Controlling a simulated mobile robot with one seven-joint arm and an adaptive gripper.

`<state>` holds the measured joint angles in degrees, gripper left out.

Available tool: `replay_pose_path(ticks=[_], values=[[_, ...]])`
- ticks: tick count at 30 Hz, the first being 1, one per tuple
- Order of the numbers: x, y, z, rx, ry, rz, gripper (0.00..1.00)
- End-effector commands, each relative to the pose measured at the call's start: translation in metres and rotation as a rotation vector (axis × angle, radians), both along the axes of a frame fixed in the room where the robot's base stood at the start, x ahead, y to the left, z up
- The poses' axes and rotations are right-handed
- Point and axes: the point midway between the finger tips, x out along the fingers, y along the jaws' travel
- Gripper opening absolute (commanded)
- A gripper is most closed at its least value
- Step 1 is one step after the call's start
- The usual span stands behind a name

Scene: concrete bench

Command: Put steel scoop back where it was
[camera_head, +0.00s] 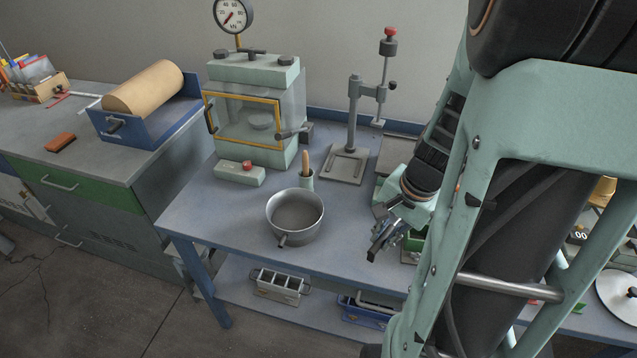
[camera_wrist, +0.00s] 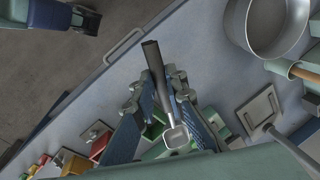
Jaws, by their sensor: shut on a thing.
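The steel scoop (camera_wrist: 176,137) shows in the wrist view, with a dark handle and a small square metal bowl. My gripper (camera_wrist: 155,90) is shut on its handle. The handle end points up in that view and the bowl hangs back between the fingers. In the head view my gripper (camera_head: 386,242) is over the front part of the blue bench (camera_head: 235,225), right of the steel pot. The scoop is hard to make out there against the dark fingers, and my arm hides much of the bench to the right.
The steel pot (camera_head: 296,232) stands near the bench's front edge. Behind it are a small green holder (camera_head: 307,184) with a wooden-handled tool, a glass-fronted press (camera_head: 255,128) and a metal stand (camera_head: 351,135). The bench is clear left of the pot.

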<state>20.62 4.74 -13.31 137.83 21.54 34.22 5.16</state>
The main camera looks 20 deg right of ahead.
Motion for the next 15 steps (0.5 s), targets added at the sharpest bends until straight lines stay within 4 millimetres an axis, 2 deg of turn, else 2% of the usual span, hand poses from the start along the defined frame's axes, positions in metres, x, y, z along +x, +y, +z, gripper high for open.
replay_pose_path(ticks=[1, 5, 6, 9, 15], values=[[0.012, 0.007, -0.009, 0.000, 0.003, 0.006, 0.00], [0.041, 0.023, -0.023, 0.000, 0.003, 0.005, 0.00], [0.048, 0.026, -0.032, 0.001, 0.003, 0.005, 0.00], [0.061, 0.033, -0.054, 0.001, 0.002, 0.002, 0.00], [0.078, 0.041, -0.071, 0.000, 0.000, 0.001, 0.00]])
